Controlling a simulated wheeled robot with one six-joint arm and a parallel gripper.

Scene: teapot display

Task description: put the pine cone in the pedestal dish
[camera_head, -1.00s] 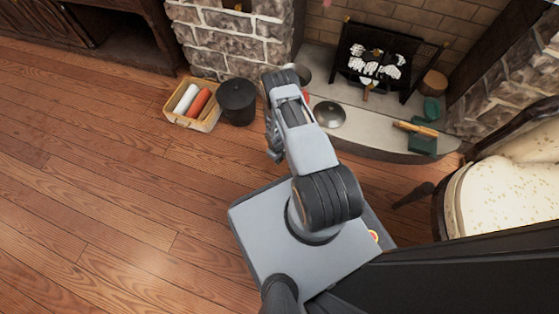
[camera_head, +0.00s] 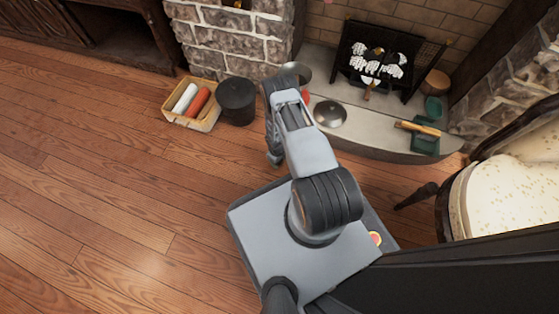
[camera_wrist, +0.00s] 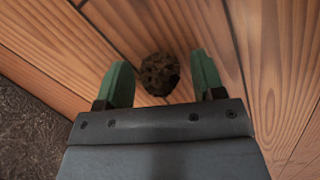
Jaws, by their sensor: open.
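The pine cone (camera_wrist: 160,74) is a small, dark brown, rough ball on the wood planks in the wrist view. My gripper (camera_wrist: 161,62) has its two green fingers apart, one on each side of the cone. Clear gaps show between each finger and the cone, and nothing is held. In the head view my gripper (camera_head: 275,158) points down at the floor beside the hearth, and my arm hides the cone. A round metallic dish or lid (camera_head: 330,113) lies on the hearth. I cannot tell whether it is the pedestal dish.
A yellow crate (camera_head: 208,122) with red and white rolls and a black pot (camera_head: 237,101) stand left of my arm. The stone hearth (camera_head: 365,125) holds a fire grate (camera_head: 380,62) and a green tray (camera_head: 428,143). A chair (camera_head: 510,190) stands right. Floor at left is clear.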

